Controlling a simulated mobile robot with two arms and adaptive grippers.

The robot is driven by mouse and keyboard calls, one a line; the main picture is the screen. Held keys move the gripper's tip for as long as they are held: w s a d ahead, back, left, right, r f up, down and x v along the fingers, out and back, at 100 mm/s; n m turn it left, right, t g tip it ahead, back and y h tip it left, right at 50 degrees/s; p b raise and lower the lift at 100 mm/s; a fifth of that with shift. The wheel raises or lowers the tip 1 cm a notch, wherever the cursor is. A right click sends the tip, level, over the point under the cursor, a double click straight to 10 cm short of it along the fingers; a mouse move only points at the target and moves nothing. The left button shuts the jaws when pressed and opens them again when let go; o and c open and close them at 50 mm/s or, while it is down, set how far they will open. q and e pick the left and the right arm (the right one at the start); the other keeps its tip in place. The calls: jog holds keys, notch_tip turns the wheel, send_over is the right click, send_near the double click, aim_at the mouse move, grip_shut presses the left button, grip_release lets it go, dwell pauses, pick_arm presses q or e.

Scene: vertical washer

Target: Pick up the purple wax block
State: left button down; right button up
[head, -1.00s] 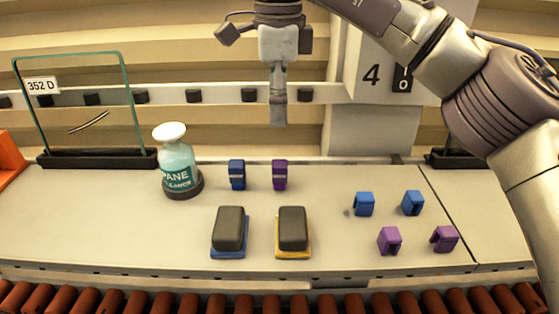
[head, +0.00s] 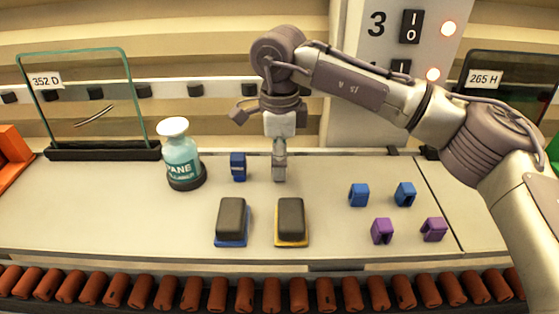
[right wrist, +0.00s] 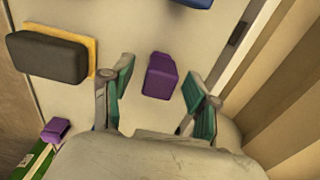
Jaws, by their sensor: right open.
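The purple wax block (right wrist: 160,75) shows in the right wrist view between the two green-padded fingers of my right gripper (right wrist: 158,68), with a gap visible on each side. My right gripper (head: 279,172) is open and points down at the work surface in the head view, right of the blue block (head: 238,167). It hides the purple block there. Whether the fingers reach down beside the block or hover above it, I cannot tell. My left gripper is not in view.
Two dark pads, on a blue base (head: 231,240) and a yellow base (head: 291,241), sit in front. A spray-like bottle (head: 182,160) stands left. Blue clips (head: 359,195) and purple clips (head: 382,231) lie right. Rollers (head: 245,294) run along the front edge.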

grip_shut()
dwell(0.3)
jog(key=shift+r, duration=0.1)
jog(key=shift+r+b, duration=0.45)
jog(key=shift+r, duration=0.05)
notch_tip(320, 180, up, 2)
jog(key=shift+r+b, duration=0.25)
jog(key=shift+b, duration=0.4)
jog(key=s+d+r+b, duration=0.3)
jog(key=s+d+r, duration=0.2)
jog(key=d, duration=0.5)
notch_tip(320, 180, up, 2)
jog(key=shift+d+r, duration=0.2)
jog(key=shift+d, duration=0.05)
